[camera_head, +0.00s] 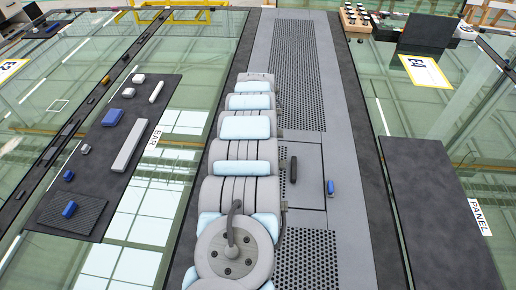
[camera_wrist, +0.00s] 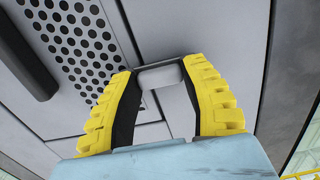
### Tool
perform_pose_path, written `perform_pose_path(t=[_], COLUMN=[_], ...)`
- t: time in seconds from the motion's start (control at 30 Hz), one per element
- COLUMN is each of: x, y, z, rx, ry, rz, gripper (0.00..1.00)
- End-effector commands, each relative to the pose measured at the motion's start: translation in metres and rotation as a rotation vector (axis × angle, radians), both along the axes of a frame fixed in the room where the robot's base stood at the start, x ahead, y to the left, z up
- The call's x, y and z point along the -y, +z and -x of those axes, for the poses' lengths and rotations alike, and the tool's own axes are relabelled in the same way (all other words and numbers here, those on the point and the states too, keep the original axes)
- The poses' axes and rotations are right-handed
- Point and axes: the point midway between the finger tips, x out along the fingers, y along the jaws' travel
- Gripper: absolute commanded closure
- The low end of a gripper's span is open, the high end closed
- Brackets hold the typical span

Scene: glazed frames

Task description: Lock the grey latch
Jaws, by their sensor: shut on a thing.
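In the wrist view my gripper (camera_wrist: 162,76) has its yellow-backed fingers closed on the sides of a small light-grey block, the grey latch (camera_wrist: 161,77). The latch sits at a seam of the grey panel (camera_wrist: 190,25). Its turn relative to the seam is hard to judge, as the fingers cover its ends. In the head view the grey latch and my gripper are hidden behind my arm. A blue latch (camera_head: 330,187) stands on the right edge of a panel section with a black handle (camera_head: 293,168), which also shows in the wrist view (camera_wrist: 26,52).
A dark mat labelled BAR (camera_head: 100,165) at left holds a grey bar (camera_head: 129,145) and several blue and grey pieces. A dark mat labelled PANEL (camera_head: 430,215) at right is bare. Perforated grey plates (camera_head: 295,65) surround the panel section.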

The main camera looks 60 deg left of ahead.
Motion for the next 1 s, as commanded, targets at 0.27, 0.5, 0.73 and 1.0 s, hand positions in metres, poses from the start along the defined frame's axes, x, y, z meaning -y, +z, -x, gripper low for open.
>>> perform_pose_path(t=[0.27,0.5,0.73,1.0], x=[-0.0005,-0.0003,-0.0002,-0.0002], y=[-0.0003,-0.0004,-0.0003,0.0001], z=[0.0000,0.0001,0.0002,0.0000], rx=[0.001,0.001,0.000,0.000], ry=[0.047,0.050,0.049,0.048], rz=[-0.001,-0.001,0.000,0.000], gripper=[0.91,0.91,0.26,0.26])
